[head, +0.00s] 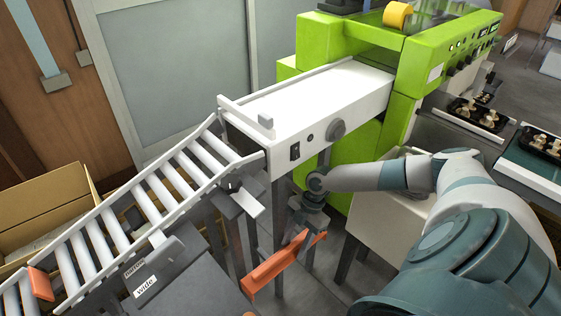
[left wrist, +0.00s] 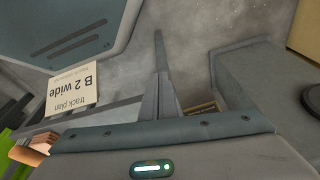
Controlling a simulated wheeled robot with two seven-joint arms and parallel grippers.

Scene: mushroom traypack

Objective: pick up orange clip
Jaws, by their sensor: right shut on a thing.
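A long orange clip (head: 272,266) hangs tilted below the white machine bed in the head view. My right gripper (head: 310,224) is shut on its upper right end. The clip's lower left end is free in the air.
The roller conveyor (head: 145,207) slopes up to the white bed (head: 310,102) of the green machine (head: 440,60). A dark box (head: 168,275) with "narrow" and "wide" labels stands in front of the conveyor. A card (left wrist: 73,90) reads "B 2 wide". Mushroom trays (head: 478,113) lie at right.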

